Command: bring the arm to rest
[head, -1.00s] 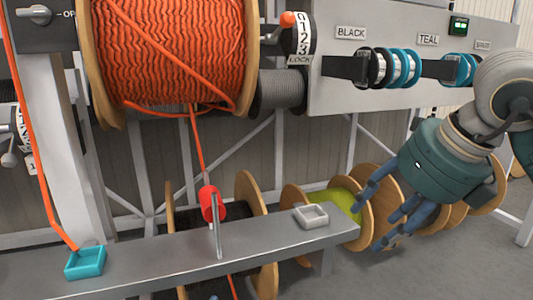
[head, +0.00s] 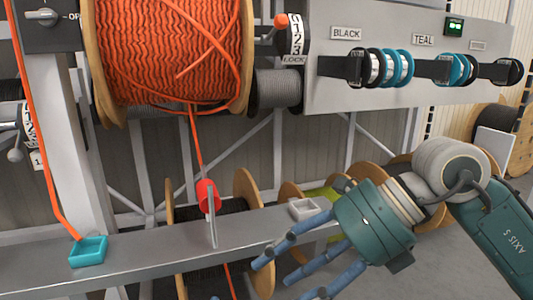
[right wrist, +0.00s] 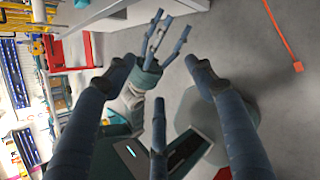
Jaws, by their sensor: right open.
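My right gripper (head: 288,272) comes in from the right in the head view, empty and open, its blue fingers spread and pointing down-left. It appears in front of the right end of the grey bench rail; whether they touch I cannot tell. In the right wrist view its fingers (right wrist: 155,85) stand wide apart with nothing between them. My left gripper (right wrist: 162,40) also shows there, its fingers spread and empty over the grey floor. It is outside the head view.
A large orange cable reel (head: 172,55) hangs above the rail (head: 150,255). The rail carries a teal tray (head: 89,251), a white tray (head: 304,208) and a red guide (head: 206,195). Several wooden reels stand behind it. A labelled panel (head: 400,20) holds black and teal rings.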

